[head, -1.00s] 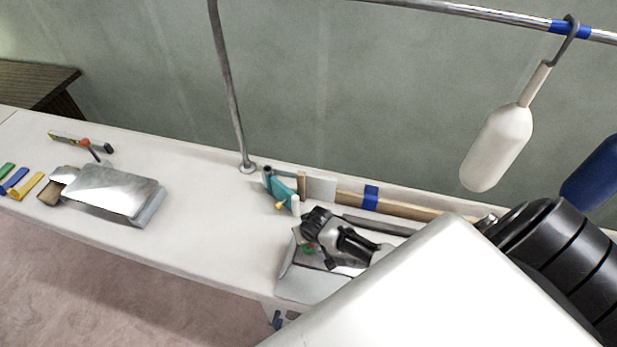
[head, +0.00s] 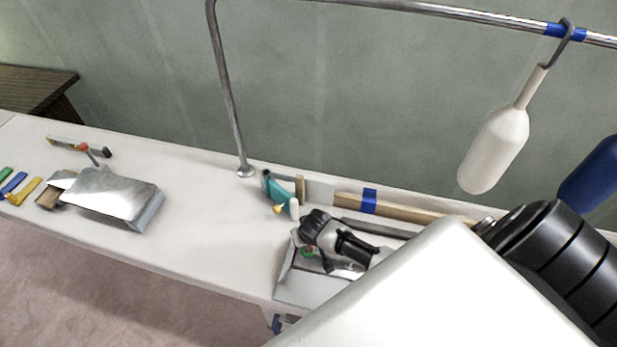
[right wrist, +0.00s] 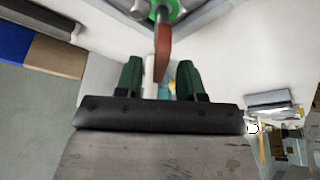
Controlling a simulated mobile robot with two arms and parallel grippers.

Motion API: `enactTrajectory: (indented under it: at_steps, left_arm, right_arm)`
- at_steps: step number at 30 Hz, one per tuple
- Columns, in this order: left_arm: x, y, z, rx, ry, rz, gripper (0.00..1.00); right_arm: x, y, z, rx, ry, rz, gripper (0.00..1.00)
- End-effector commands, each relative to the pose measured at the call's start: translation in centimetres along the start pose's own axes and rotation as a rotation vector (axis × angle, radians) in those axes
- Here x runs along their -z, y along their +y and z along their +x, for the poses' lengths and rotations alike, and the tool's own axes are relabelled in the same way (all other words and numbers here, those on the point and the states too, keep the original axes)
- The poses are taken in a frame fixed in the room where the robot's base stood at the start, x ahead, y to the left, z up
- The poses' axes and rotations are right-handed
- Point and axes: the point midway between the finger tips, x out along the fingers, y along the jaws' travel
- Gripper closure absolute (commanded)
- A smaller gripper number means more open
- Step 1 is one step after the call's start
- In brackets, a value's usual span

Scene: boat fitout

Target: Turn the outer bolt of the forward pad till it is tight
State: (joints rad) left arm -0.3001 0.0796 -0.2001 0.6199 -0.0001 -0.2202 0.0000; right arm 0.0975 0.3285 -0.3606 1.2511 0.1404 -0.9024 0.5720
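My right gripper (head: 309,252) is low over a grey open-topped tray (head: 300,288) on the white deck. In the right wrist view its two dark green fingers (right wrist: 158,72) are apart. A red-brown lever (right wrist: 163,40) hangs from a green round part (right wrist: 167,8) and shows in the gap, with space beside it; I cannot tell its depth. The green part also shows in the tray in the head view (head: 308,251). A steel rail post stands on a round base (head: 245,172) on the deck. I cannot make out the forward pad or its outer bolt. My left gripper is out of view.
A teal tool (head: 276,190) stands just behind the tray, near a wooden strip (head: 410,211) with blue tape. A silver box (head: 112,196) and coloured strips (head: 25,190) lie at left. A white fender (head: 495,150) hangs from the rail. Deck between box and tray is clear.

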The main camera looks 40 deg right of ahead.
Motion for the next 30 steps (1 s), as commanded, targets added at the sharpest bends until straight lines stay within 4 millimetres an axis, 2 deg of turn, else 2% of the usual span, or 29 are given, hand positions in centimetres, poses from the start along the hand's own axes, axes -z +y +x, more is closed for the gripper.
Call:
enactTrajectory:
  at_steps: [5,18,24,30]
  left_arm:
    - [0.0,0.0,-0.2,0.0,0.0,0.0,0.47]
    - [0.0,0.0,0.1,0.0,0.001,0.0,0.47]
    - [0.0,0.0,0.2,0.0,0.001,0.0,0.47]
    - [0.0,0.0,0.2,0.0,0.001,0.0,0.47]
  right_arm:
    - [0.0,0.1,-1.9,-0.001,0.001,-0.001,0.62]
    - [0.1,0.1,-9.1,0.0,0.004,0.001,0.62]
    - [0.1,0.1,-10.5,-0.001,0.003,0.001,0.62]
    - [0.1,0.1,-10.6,-0.001,0.002,0.001,0.62]
